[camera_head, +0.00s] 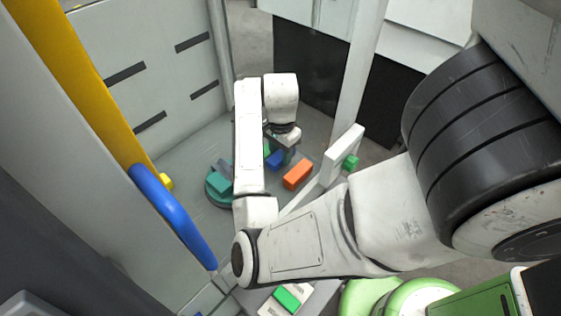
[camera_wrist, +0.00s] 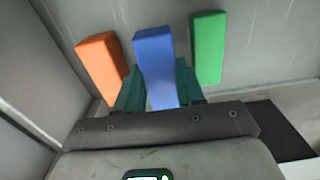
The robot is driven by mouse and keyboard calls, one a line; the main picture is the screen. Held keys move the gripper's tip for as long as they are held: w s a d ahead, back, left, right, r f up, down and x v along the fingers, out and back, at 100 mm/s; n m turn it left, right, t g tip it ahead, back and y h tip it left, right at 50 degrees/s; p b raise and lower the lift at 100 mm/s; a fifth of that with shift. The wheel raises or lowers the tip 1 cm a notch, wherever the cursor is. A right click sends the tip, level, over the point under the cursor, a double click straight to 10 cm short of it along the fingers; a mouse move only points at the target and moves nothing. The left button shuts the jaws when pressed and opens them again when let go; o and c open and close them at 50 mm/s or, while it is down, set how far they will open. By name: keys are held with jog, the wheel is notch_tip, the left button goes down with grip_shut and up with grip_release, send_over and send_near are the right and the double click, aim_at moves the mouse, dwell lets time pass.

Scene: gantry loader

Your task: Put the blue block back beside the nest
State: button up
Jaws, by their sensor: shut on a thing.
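The blue block (camera_wrist: 154,60) stands between the two teal fingers of my gripper (camera_wrist: 158,88) in the wrist view, and the gripper is shut on it. In the head view the blue block (camera_head: 275,159) shows partly below my wrist. I cannot tell whether it touches the grey surface. A round teal fixture (camera_head: 213,199) with a teal block (camera_head: 220,180) on it lies to the left; I cannot tell for sure that it is the nest.
An orange block (camera_wrist: 102,62) is left of the blue block and a green block (camera_wrist: 207,48) is right of it in the wrist view. A white post with a green button (camera_head: 350,162) stands at right. A blue handle (camera_head: 172,214) is at left.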

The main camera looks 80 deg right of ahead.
jog(key=shift+f+b, duration=0.65)
jog(key=shift+f, duration=0.55)
jog(key=shift+f, duration=0.2)
jog(key=o, duration=1.1)
jog(key=shift+c, duration=0.2)
jog(key=shift+r, duration=0.1)
